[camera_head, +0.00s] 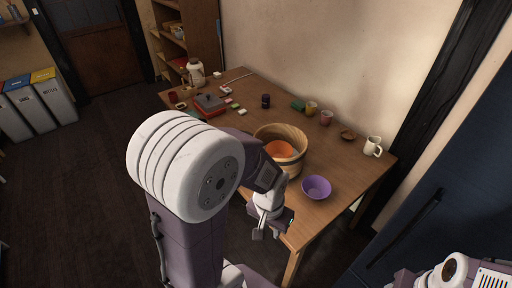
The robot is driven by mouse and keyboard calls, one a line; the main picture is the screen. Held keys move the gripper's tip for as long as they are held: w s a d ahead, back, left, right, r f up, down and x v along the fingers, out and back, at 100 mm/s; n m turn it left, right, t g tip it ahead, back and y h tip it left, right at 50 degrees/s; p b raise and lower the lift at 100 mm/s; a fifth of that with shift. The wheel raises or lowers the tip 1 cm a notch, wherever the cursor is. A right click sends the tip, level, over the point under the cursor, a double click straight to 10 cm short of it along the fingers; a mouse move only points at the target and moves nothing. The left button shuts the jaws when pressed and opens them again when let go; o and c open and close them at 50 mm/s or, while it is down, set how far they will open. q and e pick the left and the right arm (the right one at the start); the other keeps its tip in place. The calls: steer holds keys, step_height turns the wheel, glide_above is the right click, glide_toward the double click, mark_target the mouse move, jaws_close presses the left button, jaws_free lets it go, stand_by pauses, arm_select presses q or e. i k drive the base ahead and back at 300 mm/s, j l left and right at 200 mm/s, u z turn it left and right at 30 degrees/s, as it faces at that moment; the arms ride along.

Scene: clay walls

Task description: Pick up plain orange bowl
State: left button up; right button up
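An orange bowl (279,149) sits inside a round wooden tub (291,169) on the table. Only part of its orange inside shows; the tub's wall hides the rest. My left gripper (267,232) is in front of the tub, near the front edge of the table, pointing down. Its fingers look apart, with nothing between them. My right arm shows only in part at the bottom right corner, and its gripper is not in view.
A purple bowl (316,187) stands right of the tub on the wooden table (333,159). A white mug (373,146), several cups and a small brown dish (348,135) stand toward the back right. A grey-red box (209,104) and small blocks lie at the far left.

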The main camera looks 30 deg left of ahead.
mark_target(277, 149)
steer(key=i+j+u, duration=0.1)
steer(key=u, duration=0.3)
steer(key=i+j+u, duration=0.15)
steer(key=u, duration=0.25)
steer(key=i, duration=0.2)
steer(key=u, duration=0.05)
